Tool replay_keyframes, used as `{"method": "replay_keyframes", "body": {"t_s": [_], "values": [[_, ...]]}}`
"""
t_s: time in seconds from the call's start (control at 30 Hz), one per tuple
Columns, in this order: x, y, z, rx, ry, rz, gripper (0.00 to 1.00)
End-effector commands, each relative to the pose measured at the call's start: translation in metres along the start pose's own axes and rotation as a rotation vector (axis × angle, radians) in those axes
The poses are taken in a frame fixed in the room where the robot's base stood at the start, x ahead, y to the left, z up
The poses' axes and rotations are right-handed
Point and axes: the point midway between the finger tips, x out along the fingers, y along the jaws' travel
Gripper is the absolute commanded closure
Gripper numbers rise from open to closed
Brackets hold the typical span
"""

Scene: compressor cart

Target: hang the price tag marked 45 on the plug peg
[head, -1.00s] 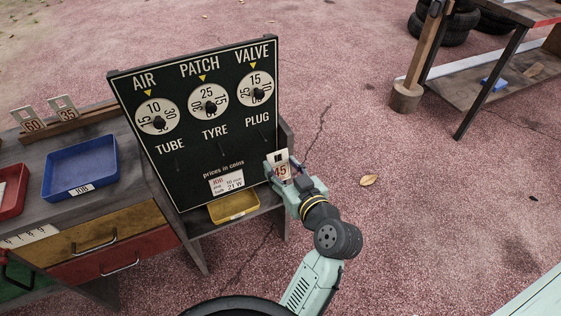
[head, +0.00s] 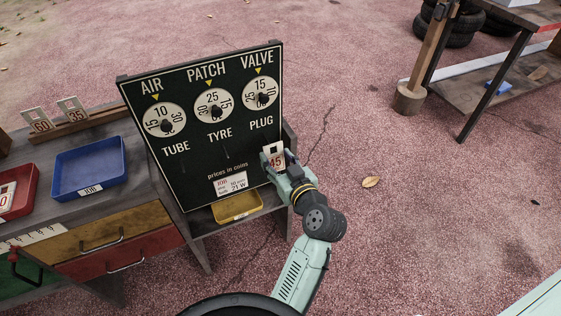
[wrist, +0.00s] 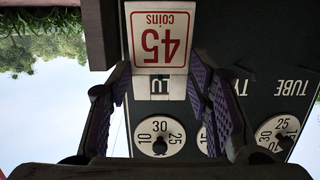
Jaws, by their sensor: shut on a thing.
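The white price tag (head: 276,158) with a red-framed 45 is between the fingers of my gripper (head: 284,170). It is held close in front of the right side of the dark price board (head: 190,178), just below the word PLUG. In the wrist view the tag (wrist: 160,38) appears upside down between the purple-padded fingers of my gripper (wrist: 162,82), which are shut on it. The plug peg is not clearly visible; the tag and gripper cover the area under the PLUG label (head: 261,123). I cannot tell whether the tag touches the peg.
The board carries three dials, including the valve dial (head: 260,93) above PLUG. A yellow tray (head: 238,208) sits below it. A blue tray (head: 88,170) and tags 60 (head: 40,124) and 35 (head: 74,114) are on the left bench.

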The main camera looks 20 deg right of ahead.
Motion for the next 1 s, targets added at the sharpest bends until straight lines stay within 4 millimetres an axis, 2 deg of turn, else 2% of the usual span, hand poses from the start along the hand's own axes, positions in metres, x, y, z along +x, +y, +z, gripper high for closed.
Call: {"method": "replay_keyframes", "body": {"t_s": [0.53, 0.7, 1.0], "values": [[0.033, 0.0, -0.006, -0.001, 0.0, -0.001, 0.71], [0.042, -0.001, 0.0, -0.003, 0.0, -0.003, 0.71], [0.048, -0.001, 0.002, -0.002, 0.0, -0.001, 0.71]]}}
